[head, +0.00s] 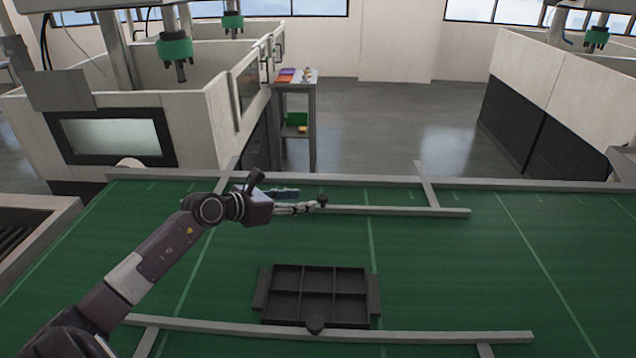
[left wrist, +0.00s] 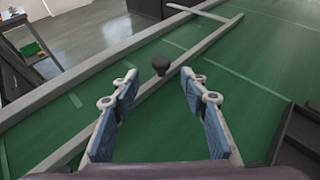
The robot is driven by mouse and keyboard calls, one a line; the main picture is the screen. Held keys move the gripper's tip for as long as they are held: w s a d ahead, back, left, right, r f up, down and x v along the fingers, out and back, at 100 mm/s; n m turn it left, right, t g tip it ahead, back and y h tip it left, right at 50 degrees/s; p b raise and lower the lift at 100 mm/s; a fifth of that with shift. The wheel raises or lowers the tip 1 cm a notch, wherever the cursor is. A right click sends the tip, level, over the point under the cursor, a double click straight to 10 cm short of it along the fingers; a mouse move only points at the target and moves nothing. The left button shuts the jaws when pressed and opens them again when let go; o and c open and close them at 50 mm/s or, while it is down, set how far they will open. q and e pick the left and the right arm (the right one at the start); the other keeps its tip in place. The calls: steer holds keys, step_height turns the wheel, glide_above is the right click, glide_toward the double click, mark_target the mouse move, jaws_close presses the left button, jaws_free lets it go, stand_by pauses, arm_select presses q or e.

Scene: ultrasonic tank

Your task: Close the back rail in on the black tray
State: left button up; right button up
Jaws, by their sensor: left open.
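The black tray (head: 318,310), a dark divided tray with side handles, lies flat on the green surface. The back rail (head: 410,211) is a long pale bar behind it, with a wide green gap between them. A black knob (head: 322,200) stands on the back rail. My left gripper (head: 300,202) is open and empty at the back rail, with its fingers pointing at the knob from the left. In the left wrist view, the knob (left wrist: 161,65) stands just beyond and between the open fingertips (left wrist: 160,82). My right gripper is not in view.
Pale cross bars (head: 428,186) run from the back rail to the table's far edge (head: 520,185). The green surface (head: 470,270) right of the tray is clear.

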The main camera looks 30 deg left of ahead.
mark_target(321, 197)
arm_select(q)
steer(key=shift+w, duration=0.2)
steer(key=shift+w+d+f+p, duration=0.1)
steer(key=shift+w+d+p, duration=0.15)
steer(key=shift+w, duration=0.25)
steer(key=shift+w+d+p, duration=0.2)
steer(key=shift+w+d, duration=0.05)
steer(key=shift+w, duration=0.2)
steer(key=x, duration=0.4)
steer(key=shift+w+a+f+p, duration=0.15)
steer(key=shift+f+p, duration=0.05)
steer(key=shift+p, duration=0.15)
steer(key=shift+w+f, duration=0.15)
steer(key=shift+w, duration=0.15)
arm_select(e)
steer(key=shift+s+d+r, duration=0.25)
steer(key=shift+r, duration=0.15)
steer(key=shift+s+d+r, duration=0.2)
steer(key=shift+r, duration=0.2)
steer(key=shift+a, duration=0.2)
arm_select(q)
steer(key=shift+c, duration=1.1)
steer(key=c, duration=0.8)
jaws_close()
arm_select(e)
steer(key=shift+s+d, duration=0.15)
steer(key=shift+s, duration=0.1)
